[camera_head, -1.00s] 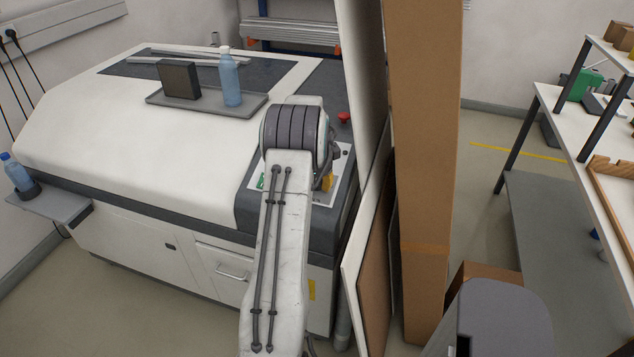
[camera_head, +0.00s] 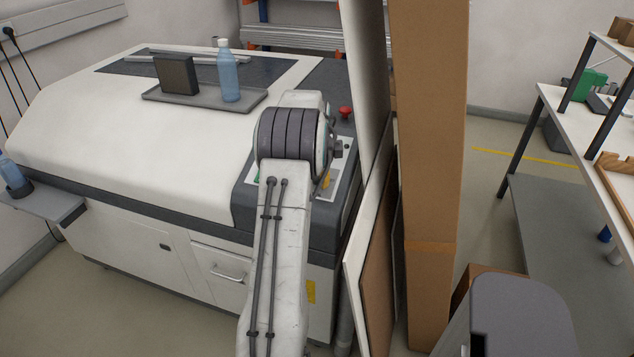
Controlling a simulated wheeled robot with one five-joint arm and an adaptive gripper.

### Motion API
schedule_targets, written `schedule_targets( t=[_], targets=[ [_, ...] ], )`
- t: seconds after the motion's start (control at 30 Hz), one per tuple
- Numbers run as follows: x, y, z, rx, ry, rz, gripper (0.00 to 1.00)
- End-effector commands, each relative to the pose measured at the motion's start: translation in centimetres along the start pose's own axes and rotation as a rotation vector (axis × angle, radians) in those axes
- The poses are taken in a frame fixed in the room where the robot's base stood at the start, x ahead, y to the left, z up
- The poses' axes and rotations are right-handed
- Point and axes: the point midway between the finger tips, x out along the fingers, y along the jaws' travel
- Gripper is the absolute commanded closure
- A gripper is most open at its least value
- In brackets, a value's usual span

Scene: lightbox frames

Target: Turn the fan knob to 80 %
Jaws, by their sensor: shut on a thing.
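The control panel (camera_head: 346,165) is a light plate on the right end of the big white machine. Its left part is hidden behind my arm. Small dark controls, a yellow patch (camera_head: 327,181) and a bit of green show around the arm's edges. I cannot make out the fan knob or its setting. My arm reaches up from the bottom of the view to the panel, ending in a dark ribbed joint. My gripper's fingers are hidden behind this joint.
A red button (camera_head: 345,112) stands behind the panel. A grey tray (camera_head: 155,96) on the machine (camera_head: 120,140) carries a blue bottle (camera_head: 228,72) and a dark box (camera_head: 177,75). Upright boards and a tall cardboard box (camera_head: 430,140) stand close right. A shelf table (camera_head: 545,115) is farther right.

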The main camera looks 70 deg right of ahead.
Motion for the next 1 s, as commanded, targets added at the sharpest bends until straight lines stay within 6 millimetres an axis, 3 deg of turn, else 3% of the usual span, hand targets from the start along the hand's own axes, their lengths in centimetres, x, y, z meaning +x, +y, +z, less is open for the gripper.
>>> schedule_targets(
  t=[0.4,1.0],
  targets=[
    [0.25,0.18,-0.27,0.221,-0.003,-0.007,0.96],
    [0.19,0.2,-0.31,0.266,-0.003,-0.007,0.96]
  ],
)
